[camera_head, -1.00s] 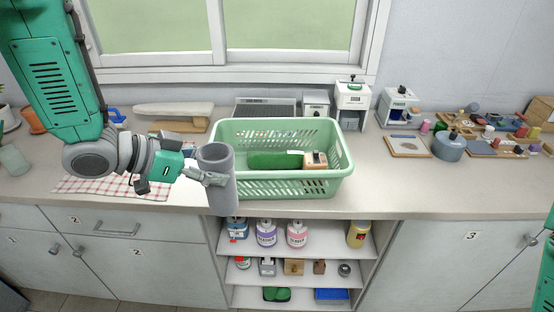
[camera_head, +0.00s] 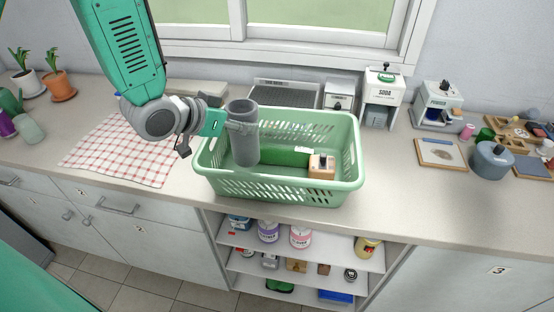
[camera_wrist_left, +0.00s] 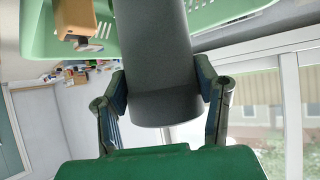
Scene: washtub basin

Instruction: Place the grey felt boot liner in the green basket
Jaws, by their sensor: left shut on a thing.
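The grey felt boot liner (camera_head: 245,140) is a dark grey upright tube. My left gripper (camera_head: 240,127) is shut on it near its upper end. It hangs over the left part of the green basket (camera_head: 285,190), with its lower end inside the rim outline; I cannot tell whether it touches the bottom. In the left wrist view the liner (camera_wrist_left: 155,60) sits between both fingers (camera_wrist_left: 165,95), and the basket (camera_wrist_left: 40,30) shows behind it. The basket holds a green item (camera_head: 285,156) and a wooden block-like item (camera_head: 321,167). My right gripper is not in view.
A red-checked cloth (camera_head: 120,150) lies left of the basket. Dispensers (camera_head: 382,97) and a drying rack (camera_head: 285,93) stand behind it. A picture board (camera_head: 441,155) and a grey pot (camera_head: 490,160) are to the right. Open shelves (camera_head: 300,255) with jars are below the counter.

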